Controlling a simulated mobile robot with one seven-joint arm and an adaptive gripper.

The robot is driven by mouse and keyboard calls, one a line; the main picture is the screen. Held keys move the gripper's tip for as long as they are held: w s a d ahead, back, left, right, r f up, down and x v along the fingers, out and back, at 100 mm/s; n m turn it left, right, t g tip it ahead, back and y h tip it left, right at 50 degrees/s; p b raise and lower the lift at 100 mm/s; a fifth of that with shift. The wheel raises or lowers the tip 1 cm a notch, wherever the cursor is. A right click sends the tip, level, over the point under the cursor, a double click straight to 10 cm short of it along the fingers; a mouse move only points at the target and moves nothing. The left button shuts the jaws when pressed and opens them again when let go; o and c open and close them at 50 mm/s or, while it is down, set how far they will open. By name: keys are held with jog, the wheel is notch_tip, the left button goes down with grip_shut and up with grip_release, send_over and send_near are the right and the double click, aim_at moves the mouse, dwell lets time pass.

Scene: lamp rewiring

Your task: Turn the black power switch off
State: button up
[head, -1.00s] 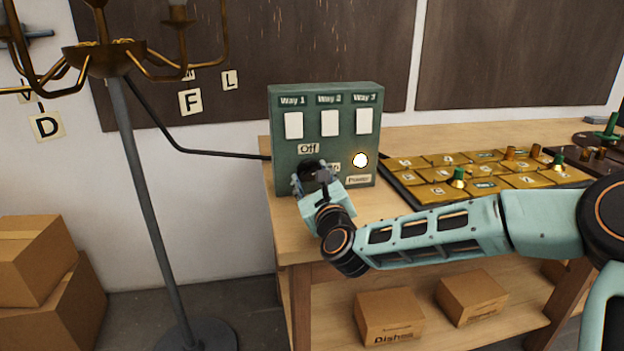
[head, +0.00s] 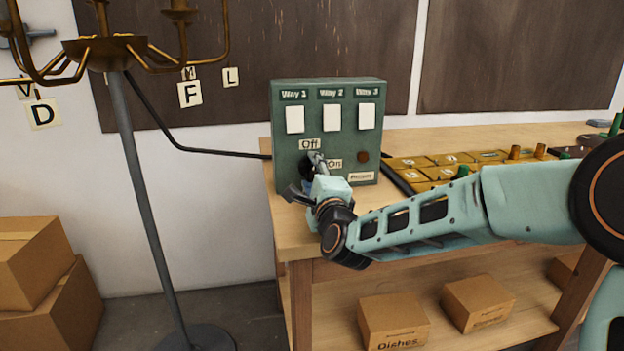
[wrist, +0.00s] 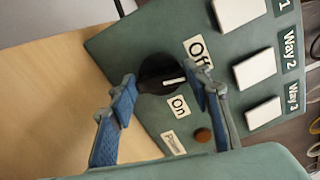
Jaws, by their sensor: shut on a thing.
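The black power switch (wrist: 158,72) is a round knob with a white mark, on the front of the green control box (head: 348,150). In the wrist view its mark points between the Off label (wrist: 198,48) and the On label (wrist: 180,106). My gripper (wrist: 163,76) has its two blue-padded fingers on either side of the knob, shut on it. In the head view my gripper (head: 312,178) hides most of the knob. The round power light (head: 362,157) on the box is dark brown.
Three white switches (head: 331,118) sit in a row above the knob. The box stands on a wooden bench (head: 430,141). A tray of brass tiles (head: 425,172) lies to its right. A floor lamp (head: 142,190) stands at the left, with a black cable reaching the box.

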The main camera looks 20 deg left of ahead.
jog(key=shift+n+b, duration=0.6)
jog(key=shift+n, duration=0.6)
jog(key=o, duration=1.2)
jog(key=shift+c, duration=0.2)
jog(key=shift+s, duration=0.1)
jog(key=v, duration=1.1)
jog(key=shift+s+d, duration=0.2)
jog(key=shift+s, duration=0.15)
